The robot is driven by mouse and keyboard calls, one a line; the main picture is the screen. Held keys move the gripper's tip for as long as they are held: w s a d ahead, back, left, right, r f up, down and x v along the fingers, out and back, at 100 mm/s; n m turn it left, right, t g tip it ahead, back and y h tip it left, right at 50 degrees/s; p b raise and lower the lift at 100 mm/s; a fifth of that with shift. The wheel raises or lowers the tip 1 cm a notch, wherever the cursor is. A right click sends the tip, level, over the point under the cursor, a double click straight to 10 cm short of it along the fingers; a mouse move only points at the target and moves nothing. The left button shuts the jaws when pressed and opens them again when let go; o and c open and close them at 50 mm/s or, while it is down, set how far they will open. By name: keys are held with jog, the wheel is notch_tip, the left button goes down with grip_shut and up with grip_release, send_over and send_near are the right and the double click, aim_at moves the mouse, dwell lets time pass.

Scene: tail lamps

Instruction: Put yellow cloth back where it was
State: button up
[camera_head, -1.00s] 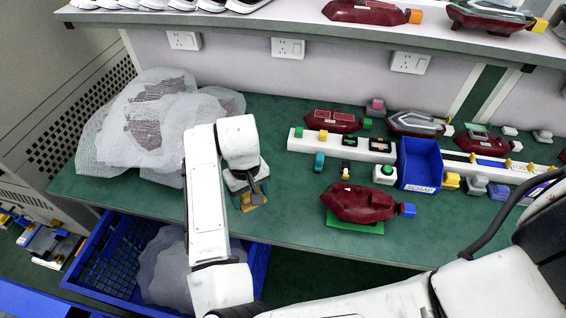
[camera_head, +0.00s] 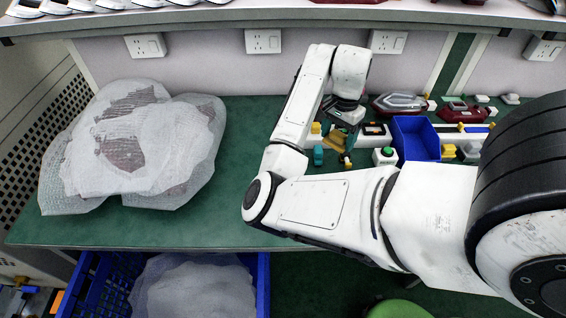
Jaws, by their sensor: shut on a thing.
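My gripper (camera_head: 343,125) hangs from my raised wrist over the back of the green bench, in front of the white rail. It is shut on the yellow cloth (camera_head: 334,142), a small dull-yellow piece just below the fingers. The fingertips are small and dark here. I cannot tell whether the cloth touches the bench or the rail.
A blue bin (camera_head: 416,138) stands right of my gripper. A green button (camera_head: 385,156) and a teal item (camera_head: 318,155) stand close by. Wrapped lamps (camera_head: 130,150) fill the bench's left. A blue crate (camera_head: 262,285) sits below. My arm hides the bench's front right.

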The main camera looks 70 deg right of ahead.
jog(key=w+f+b, duration=0.1)
jog(key=w+f, duration=0.1)
jog(key=w, duration=0.2)
jog(key=w+f+b, duration=0.2)
jog(key=w+f, duration=0.1)
jog(key=w, duration=0.1)
jog(key=w+f+b, duration=0.1)
jog(key=w+f, duration=0.2)
jog(key=w, duration=0.1)
jog(key=shift+w+a+f+b, duration=0.15)
jog(key=shift+w+f+b, duration=0.05)
jog(key=shift+b, duration=0.2)
jog(key=shift+w+f, duration=0.35)
jog(key=shift+f, duration=0.05)
jog(key=shift+w+f, duration=0.15)
jog(key=shift+f, duration=0.8)
jog(key=shift+w+f, duration=0.15)
jog(key=shift+f, duration=0.75)
jog(key=shift+f, duration=0.1)
jog(key=o, duration=1)
notch_tip(320, 180, up, 12)
jog(key=shift+r+p, duration=0.1)
jog(key=shift+p, duration=0.9)
